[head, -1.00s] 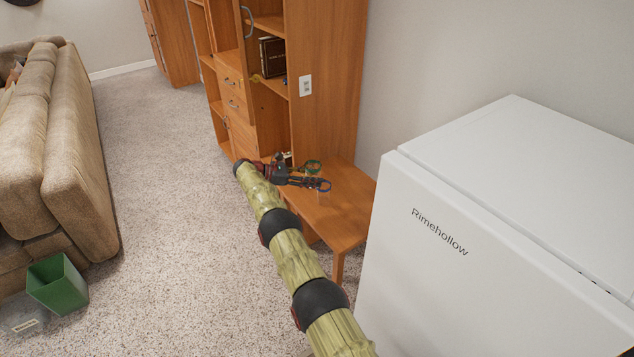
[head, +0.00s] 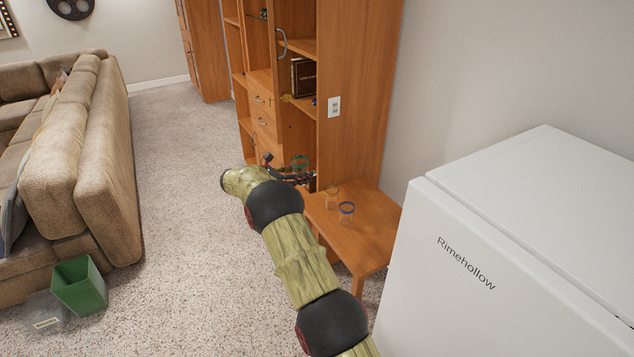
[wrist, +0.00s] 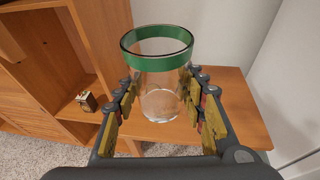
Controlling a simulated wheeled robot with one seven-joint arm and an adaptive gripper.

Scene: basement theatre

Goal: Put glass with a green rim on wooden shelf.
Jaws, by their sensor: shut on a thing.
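The glass with a green rim (wrist: 157,75) is upright between the fingers of my gripper (wrist: 160,115) in the wrist view. My gripper is shut on its sides, and the rim stands above the fingers. In the head view the green rim (head: 299,162) shows beside my gripper (head: 302,178), in front of the wooden cabinet. The wooden shelf unit (head: 352,100) stands against the wall, with open shelves on its left side. A small wooden table or bench (head: 365,235) stands at its near side. My arm hides part of the unit's lower front.
A glass with a blue rim (head: 346,212) and one with a yellowish rim (head: 332,197) stand on the bench. A white fridge (head: 530,240) is at the right. A sofa (head: 85,160) and a green bin (head: 80,285) are at the left. Carpet between is clear.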

